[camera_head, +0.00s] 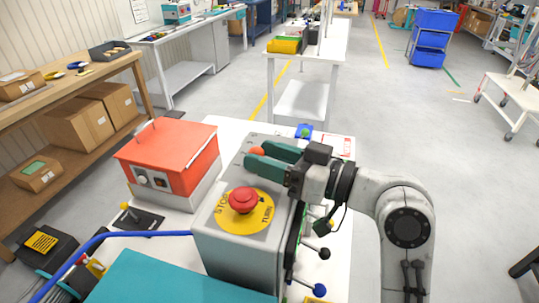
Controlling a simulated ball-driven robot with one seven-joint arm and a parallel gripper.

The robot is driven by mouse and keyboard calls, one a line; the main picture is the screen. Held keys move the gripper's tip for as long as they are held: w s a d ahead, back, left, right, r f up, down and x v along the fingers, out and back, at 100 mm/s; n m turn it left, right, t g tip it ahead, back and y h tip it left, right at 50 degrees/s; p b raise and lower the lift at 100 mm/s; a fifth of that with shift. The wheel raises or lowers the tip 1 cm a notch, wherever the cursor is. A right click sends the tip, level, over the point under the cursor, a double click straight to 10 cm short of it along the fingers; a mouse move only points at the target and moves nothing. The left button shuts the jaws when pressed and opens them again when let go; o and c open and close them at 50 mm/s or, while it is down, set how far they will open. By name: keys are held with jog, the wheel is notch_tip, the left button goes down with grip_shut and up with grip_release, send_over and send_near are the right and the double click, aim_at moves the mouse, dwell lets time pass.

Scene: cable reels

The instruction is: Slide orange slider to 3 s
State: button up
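The orange slider (257,152) is a small round knob on the top of a grey control box (216,230), toward its far end. My gripper (254,154) has two green fingers and reaches in from the right over the box. Its fingertips are apart, one on the far side and one on the near side of the orange knob. I cannot tell whether they touch it. The fingers and wrist hide part of the box top, and I cannot read the slider's scale or its marks.
A red mushroom stop button (243,200) on a yellow disc stands on the box's near part. An orange-red box (170,155) is to the left. Several levers with dark, blue and yellow knobs (323,254) stick out on the right. A blue cable (120,236) runs left.

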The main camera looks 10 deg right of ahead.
aim_at(280, 136)
grip_shut()
dwell(0.4)
jog(key=w+d+b, duration=0.1)
jog(key=w, duration=0.1)
jog(key=w+b, duration=0.1)
jog(key=w, duration=0.1)
jog(key=w+d+b, duration=0.1)
jog(key=w, duration=0.1)
jog(key=shift+w+d+f, duration=0.1)
jog(key=shift+w+d, duration=0.05)
jog(key=shift+d, duration=0.2)
jog(key=shift+w+d, duration=0.1)
jog(key=shift+w, duration=0.1)
jog(key=shift+o, duration=0.5)
grip_release()
jog(key=shift+w, duration=0.1)
jog(key=b+v, duration=0.3)
jog(key=v, duration=0.7)
jog(key=shift+s+d, duration=0.25)
jog(key=shift+d, duration=0.1)
